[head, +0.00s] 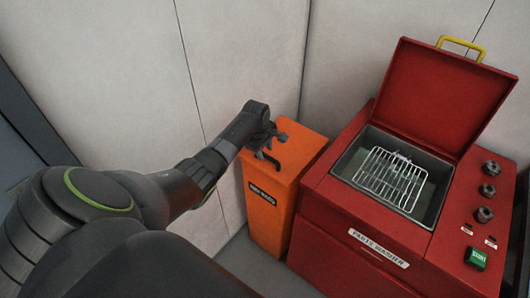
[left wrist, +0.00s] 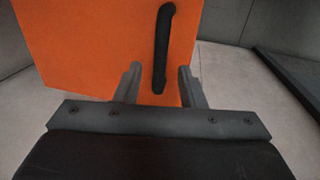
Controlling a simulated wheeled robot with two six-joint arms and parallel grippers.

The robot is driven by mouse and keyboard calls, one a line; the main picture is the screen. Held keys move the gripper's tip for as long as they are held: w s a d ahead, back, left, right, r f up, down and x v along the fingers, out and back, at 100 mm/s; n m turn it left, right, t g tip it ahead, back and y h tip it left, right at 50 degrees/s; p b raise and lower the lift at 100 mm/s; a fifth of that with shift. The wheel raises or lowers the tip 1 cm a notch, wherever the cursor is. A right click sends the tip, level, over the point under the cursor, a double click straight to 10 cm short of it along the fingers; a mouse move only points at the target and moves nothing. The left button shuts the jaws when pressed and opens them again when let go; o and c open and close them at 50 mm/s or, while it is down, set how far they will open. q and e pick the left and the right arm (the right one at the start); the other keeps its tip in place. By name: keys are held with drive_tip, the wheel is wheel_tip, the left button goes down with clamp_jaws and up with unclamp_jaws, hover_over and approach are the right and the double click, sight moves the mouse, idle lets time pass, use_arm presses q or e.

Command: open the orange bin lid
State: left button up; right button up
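The orange bin (head: 270,226) stands against the wall in the middle of the head view. Its orange lid (head: 303,151) is closed and flat, with a black bar handle (head: 271,161) on top. The left wrist view shows the lid (left wrist: 90,45) and the handle (left wrist: 163,45) close up. My left gripper (head: 271,146) is over the lid at the handle. In the left wrist view its fingers (left wrist: 159,68) are apart, with the handle's near end showing between them. I cannot tell whether they touch it. My right gripper is not in view.
A red parts washer (head: 340,235) stands right of the bin, its lid (head: 440,95) raised and a wire basket (head: 390,178) inside. Knobs and a green button (head: 475,258) are on its right. Pale wall panels (head: 245,55) rise close behind the bin.

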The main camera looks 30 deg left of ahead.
use_arm(q)
drive_tip(key=shift+w+f, duration=0.2)
drive_tip(key=shift+f, duration=0.65)
drive_tip(key=shift+c, duration=0.5)
clamp_jaws()
